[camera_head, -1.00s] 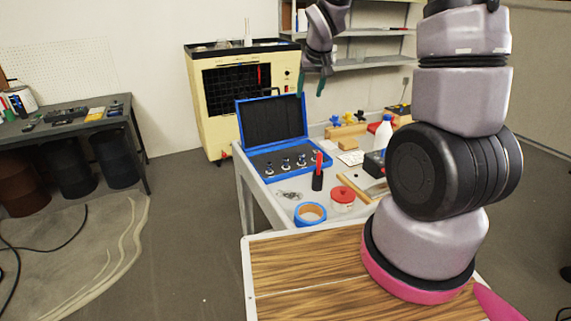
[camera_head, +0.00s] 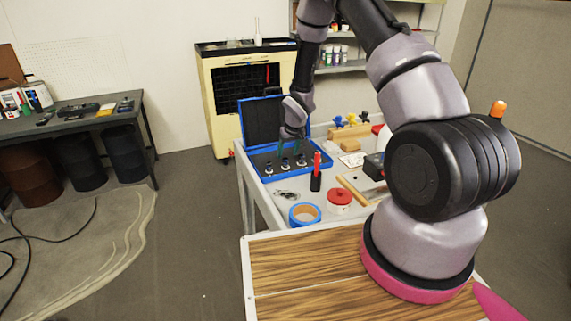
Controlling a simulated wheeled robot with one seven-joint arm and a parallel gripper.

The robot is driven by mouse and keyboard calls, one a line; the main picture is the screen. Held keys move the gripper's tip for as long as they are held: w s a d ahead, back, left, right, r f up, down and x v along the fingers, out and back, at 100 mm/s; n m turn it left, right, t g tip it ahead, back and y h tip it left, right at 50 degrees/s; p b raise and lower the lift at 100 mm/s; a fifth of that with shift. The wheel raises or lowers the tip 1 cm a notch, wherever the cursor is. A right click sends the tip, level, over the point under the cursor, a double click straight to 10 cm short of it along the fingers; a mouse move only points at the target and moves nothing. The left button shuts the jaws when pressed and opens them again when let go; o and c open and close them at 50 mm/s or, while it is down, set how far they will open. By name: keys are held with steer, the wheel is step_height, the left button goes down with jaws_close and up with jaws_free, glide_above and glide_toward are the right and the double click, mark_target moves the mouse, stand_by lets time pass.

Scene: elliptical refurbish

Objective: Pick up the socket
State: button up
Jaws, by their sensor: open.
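Several small metal sockets (camera_head: 268,168) stand in a row in the black base of an open blue case (camera_head: 262,176) on the grey workbench. My gripper (camera_head: 289,150) hangs just above the case, its fingers pointing down near the middle of the row. The fingers are open but small and dark against the case. I cannot tell whether they touch or surround a socket, and they hide part of the row behind them.
In front of the case are a red-and-black tool (camera_head: 316,172), a blue tape roll (camera_head: 305,215), a red-lidded jar (camera_head: 339,201) and a wooden-handled tool (camera_head: 352,190). Wooden blocks (camera_head: 350,134) lie at the back right. The case's raised lid (camera_head: 258,125) stands close behind my gripper.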

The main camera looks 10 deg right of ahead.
mark_target(286, 159)
steer(key=x, duration=0.5)
steer(key=shift+a+f, duration=0.1)
steer(key=shift+f, duration=0.05)
jaws_close()
stand_by(1.3)
